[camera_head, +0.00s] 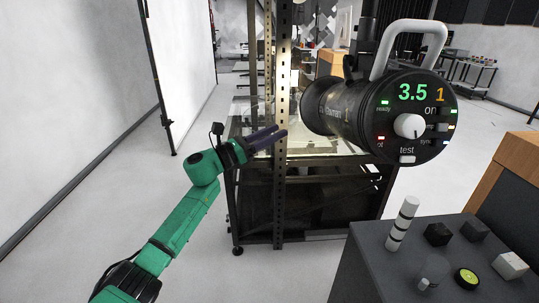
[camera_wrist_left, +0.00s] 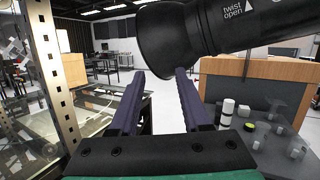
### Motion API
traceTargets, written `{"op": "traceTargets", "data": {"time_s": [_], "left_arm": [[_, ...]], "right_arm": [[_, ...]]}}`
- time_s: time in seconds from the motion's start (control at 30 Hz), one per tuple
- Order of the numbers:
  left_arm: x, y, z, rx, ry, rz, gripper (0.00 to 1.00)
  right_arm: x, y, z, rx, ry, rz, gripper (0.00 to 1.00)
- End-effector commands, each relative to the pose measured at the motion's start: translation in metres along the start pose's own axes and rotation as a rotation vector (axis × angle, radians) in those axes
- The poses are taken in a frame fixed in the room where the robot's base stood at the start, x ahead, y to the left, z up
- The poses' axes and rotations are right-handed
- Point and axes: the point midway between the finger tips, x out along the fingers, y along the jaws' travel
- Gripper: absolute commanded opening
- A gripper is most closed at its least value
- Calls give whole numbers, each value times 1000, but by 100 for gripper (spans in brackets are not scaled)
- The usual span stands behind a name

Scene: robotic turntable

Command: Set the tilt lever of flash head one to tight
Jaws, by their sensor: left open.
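Flash head one (camera_head: 345,107) is a black cylinder with a grey handle and a rear panel reading 3.5 and 1. Its front end and barrel also show in the left wrist view (camera_wrist_left: 215,35), marked "twist open". Small dark parts (camera_head: 349,66) stick up at its top by the stand; I cannot tell whether one is the tilt lever, nor its setting. My left gripper (camera_head: 280,131) is open and empty, left of the flash head's front end and slightly lower. In the left wrist view its fingers (camera_wrist_left: 159,74) point ahead, below the barrel. My right gripper is out of view.
A perforated metal post (camera_head: 281,190) stands just beyond the left gripper, beside a glass-topped dark cart (camera_head: 310,165). A grey table (camera_head: 395,270) at lower right holds a striped white cylinder (camera_head: 402,223) and several small blocks.

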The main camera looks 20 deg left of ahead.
Motion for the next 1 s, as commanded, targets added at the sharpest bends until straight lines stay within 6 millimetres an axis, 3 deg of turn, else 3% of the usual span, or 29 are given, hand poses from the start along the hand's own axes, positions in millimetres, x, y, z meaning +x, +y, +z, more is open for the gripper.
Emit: {"op": "traceTargets", "data": {"time_s": [0.1, 0.3, 0.63, 0.67, 0.77, 0.87, 0.97, 1.0], "left_arm": [[-7, 13, -29, -139, 5, 56, 48], [-17, 28, -62, -308, 6, 130, 48], [-20, 32, -70, -348, 6, 148, 48], [-20, 32, -70, -348, 6, 148, 48], [-26, 37, -87, -419, 8, 182, 48], [-54, 55, -154, -696, 12, 324, 48], [-118, 64, -270, -1137, -9, 597, 48], [-153, 60, -322, -1321, -31, 734, 48]], "right_arm": [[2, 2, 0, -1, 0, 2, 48], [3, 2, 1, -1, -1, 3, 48], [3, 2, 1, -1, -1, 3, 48], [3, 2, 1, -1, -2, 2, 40], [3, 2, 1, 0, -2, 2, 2], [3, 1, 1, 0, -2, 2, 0], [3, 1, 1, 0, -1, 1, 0], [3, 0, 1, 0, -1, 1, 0]]}}
